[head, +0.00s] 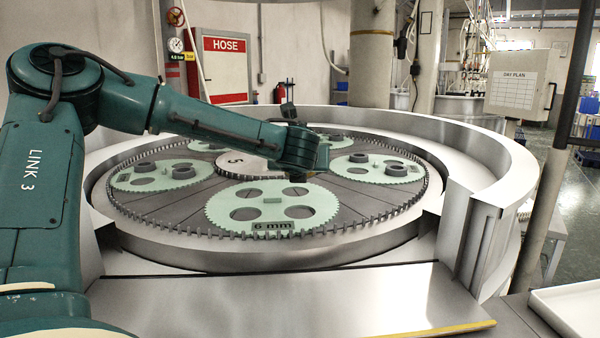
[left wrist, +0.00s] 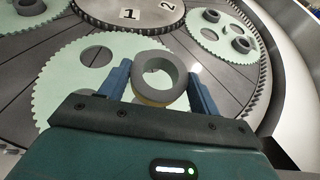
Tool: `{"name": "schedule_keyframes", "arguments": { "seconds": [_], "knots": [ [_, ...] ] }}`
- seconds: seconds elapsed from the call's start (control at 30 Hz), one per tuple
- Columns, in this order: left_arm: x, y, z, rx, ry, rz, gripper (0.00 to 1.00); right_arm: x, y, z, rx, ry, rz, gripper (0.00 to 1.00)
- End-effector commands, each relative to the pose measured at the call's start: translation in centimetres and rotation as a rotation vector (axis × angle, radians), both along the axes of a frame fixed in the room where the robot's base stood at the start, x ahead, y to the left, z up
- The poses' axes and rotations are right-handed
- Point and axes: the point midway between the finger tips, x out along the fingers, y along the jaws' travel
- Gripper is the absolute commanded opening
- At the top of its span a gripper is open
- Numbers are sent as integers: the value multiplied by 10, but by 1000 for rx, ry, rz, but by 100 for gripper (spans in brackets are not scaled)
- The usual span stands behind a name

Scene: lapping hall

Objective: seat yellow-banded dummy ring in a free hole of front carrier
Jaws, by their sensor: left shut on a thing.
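The front carrier (head: 272,201) is a pale green toothed disc marked "6 mm", lying on the grey lapping plate. Its several round holes look empty in the head view. My left gripper (head: 308,172) is over the back right part of this carrier. In the left wrist view its blue fingers (left wrist: 160,90) are shut on the yellow-banded dummy ring (left wrist: 147,78), a grey ring with a yellow strip at its lower edge. A pale green carrier (left wrist: 52,82) with an open hole lies below. The ring hides part of it. My right gripper is in neither view.
A left carrier (head: 127,180) and a right carrier (head: 403,176) hold dark rings. A toothed rim (head: 240,232) and a high curved metal wall (head: 500,165) surround the plate. A flat metal ledge (head: 270,300) in front is clear. A white tray (head: 580,300) is at lower right.

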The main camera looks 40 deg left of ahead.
Motion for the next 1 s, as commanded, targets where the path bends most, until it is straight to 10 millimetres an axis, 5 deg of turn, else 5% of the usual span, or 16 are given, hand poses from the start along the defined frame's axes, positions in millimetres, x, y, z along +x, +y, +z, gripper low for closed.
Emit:
{"name": "schedule_keyframes", "arguments": {
  "seconds": [1.0],
  "knots": [
    [-1,-1,-78,-59,54,-3,19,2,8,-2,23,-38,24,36]
  ]
}}
